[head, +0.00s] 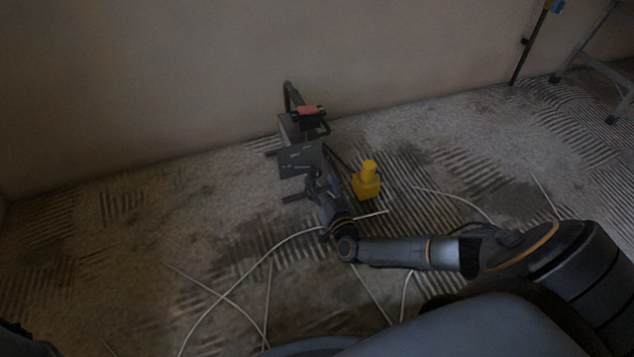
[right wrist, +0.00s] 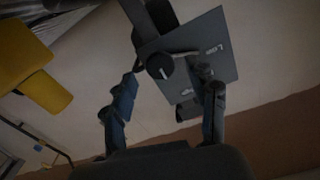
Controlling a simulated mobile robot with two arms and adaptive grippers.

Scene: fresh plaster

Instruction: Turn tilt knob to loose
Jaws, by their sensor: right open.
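The tilt knob (right wrist: 158,66) is a small round dark knob with a white pointer mark, on a grey plate (right wrist: 210,48) with white lettering, partly too blurred to read. In the head view the plate (head: 301,158) faces me on a dark machine near the wall; the knob is too small to make out there. My right gripper (head: 318,182) is just in front of the plate. In the right wrist view its fingers (right wrist: 168,78) are spread, with the knob between and beyond the tips, nearer the left one. I cannot tell whether they touch it. My left gripper is not in view.
The machine has a red part (head: 312,115) and a dark upright handle (head: 291,94). A yellow bottle-like object (head: 366,184) stands right of my gripper. Pale cables (head: 228,288) lie across the striped floor. A ladder-like frame (head: 596,62) stands at the far right.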

